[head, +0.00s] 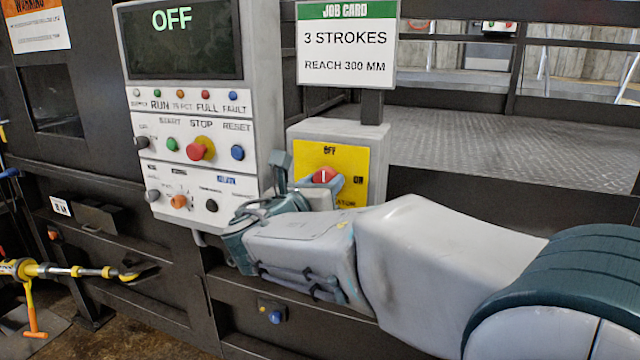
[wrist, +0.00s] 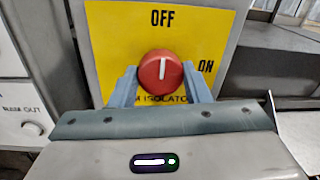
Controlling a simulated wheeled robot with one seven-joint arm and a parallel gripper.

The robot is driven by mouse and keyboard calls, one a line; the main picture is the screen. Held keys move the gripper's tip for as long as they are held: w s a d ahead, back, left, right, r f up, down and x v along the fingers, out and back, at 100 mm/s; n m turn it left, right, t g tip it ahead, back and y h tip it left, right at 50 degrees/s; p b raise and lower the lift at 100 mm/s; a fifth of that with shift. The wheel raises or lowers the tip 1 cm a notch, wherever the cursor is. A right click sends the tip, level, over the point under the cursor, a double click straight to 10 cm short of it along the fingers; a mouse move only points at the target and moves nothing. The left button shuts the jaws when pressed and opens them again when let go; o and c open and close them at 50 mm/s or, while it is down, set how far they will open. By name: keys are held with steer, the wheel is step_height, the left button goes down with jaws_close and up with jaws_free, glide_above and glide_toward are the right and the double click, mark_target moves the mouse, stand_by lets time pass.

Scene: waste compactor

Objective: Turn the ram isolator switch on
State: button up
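The ram isolator switch is a round red knob (head: 325,175) with a white line on a yellow plate (head: 347,160), mounted on a grey box. In the wrist view the knob (wrist: 161,72) has its line upright, toward the OFF label (wrist: 162,18). The ON label (wrist: 206,66) is to the right. My gripper (wrist: 160,85) is open in front of the plate, one finger on each side of the knob. I cannot tell whether the fingertips touch it. The fingers and palm hide part of the lower lettering.
Left of the switch is a control panel (head: 205,95) with buttons and a screen (head: 182,38) reading OFF. A job card (head: 347,45) stands above the switch box. A dark ledge (head: 500,140) lies to the right. A yellow tool (head: 75,270) is at lower left.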

steer(key=shift+f+b, duration=0.1)
steer(key=shift+b, duration=0.25)
steer(key=shift+m, duration=0.3)
steer(key=shift+d+m+y+b, duration=0.1)
steer(key=shift+m+y+b, duration=0.25)
steer(key=shift+m+b, duration=4.15)
steer(key=shift+m+y+b, duration=0.35)
steer(key=shift+m+b, duration=3.45)
steer(key=shift+b, duration=1.3)
steer(key=shift+r, duration=0.2)
steer(key=o, duration=1)
